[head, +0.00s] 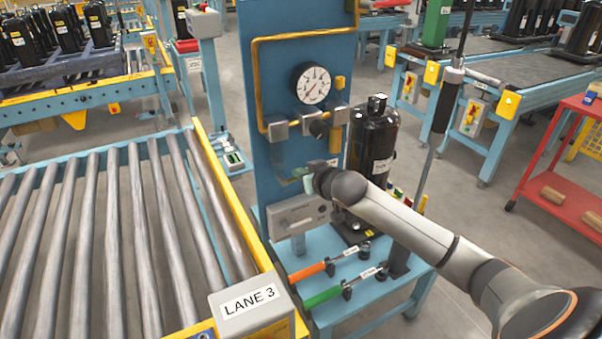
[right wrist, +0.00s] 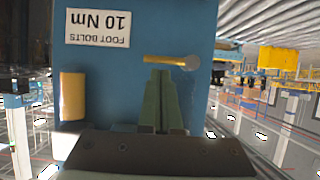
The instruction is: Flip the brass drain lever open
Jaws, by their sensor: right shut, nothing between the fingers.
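The brass lever (right wrist: 170,60) shows in the right wrist view as a short bar lying nearly level across the blue panel (right wrist: 140,15), with a round pale end at its right. My right gripper (right wrist: 163,76) is shut and empty, its green fingers together. Its fingertips appear right at the lever's lower edge; I cannot tell whether they touch it. In the head view, my right gripper (head: 308,184) is in front of the lower part of the blue panel (head: 280,80), below the gauge. I cannot make out the lever there. My left gripper is out of view.
A pressure gauge (head: 312,84) and yellow pipe (head: 256,85) are on the panel. A black compressor (head: 373,140) stands right of my right gripper. Orange (head: 307,272) and green (head: 322,297) tools lie on the bench below. A roller conveyor (head: 110,230) is at left.

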